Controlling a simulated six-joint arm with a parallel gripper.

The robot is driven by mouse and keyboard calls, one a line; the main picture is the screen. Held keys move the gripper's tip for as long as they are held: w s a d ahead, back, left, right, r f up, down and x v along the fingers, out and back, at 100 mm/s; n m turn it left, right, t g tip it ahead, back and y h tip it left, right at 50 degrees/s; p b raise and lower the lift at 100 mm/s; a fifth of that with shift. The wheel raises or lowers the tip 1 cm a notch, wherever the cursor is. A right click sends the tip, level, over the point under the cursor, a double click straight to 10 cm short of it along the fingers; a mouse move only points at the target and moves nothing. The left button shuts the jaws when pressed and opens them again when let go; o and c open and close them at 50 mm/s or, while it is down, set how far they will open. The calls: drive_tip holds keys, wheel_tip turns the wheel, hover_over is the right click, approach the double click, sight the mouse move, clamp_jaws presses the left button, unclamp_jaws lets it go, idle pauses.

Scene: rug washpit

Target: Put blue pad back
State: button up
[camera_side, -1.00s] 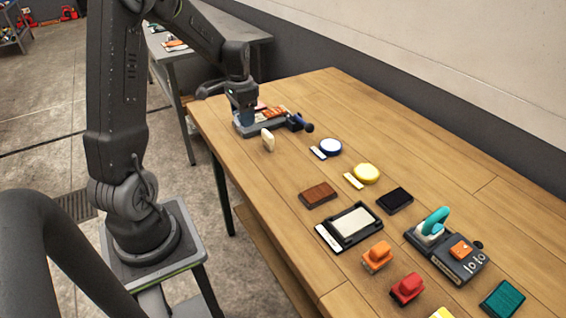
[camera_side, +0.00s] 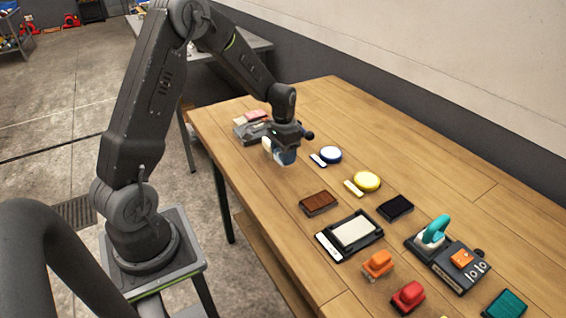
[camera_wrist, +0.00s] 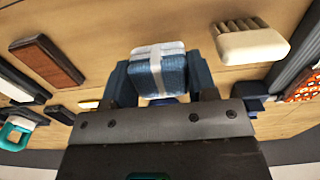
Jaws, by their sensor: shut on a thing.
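My gripper (camera_side: 283,148) is shut on a blue pad (camera_side: 287,157), held above the back left of the wooden table. In the wrist view the pad (camera_wrist: 172,76) is a blue block with a white top and a pale band, between the dark blue fingers. A round blue-rimmed white disc (camera_side: 331,154) with a white label strip (camera_side: 318,160) lies just right of my gripper. A round yellow disc (camera_side: 367,181) with its own label strip is nearer the camera. The rack (camera_side: 251,131) behind my gripper is partly hidden.
A cream brush (camera_wrist: 252,40) stands beside the held pad. A brown block (camera_side: 318,202), a black pad (camera_side: 396,207), a framed white tray (camera_side: 354,231), orange (camera_side: 378,263) and red blocks (camera_side: 408,296), and a teal-handled tool (camera_side: 435,230) lie toward the front. The table's left strip is clear.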

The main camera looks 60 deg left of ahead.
sight(283, 171)
drive_tip(key=shift+f, duration=1.85)
drive_tip(key=shift+f, duration=0.1)
drive_tip(key=o, duration=0.8)
drive_tip(key=shift+o, duration=0.2)
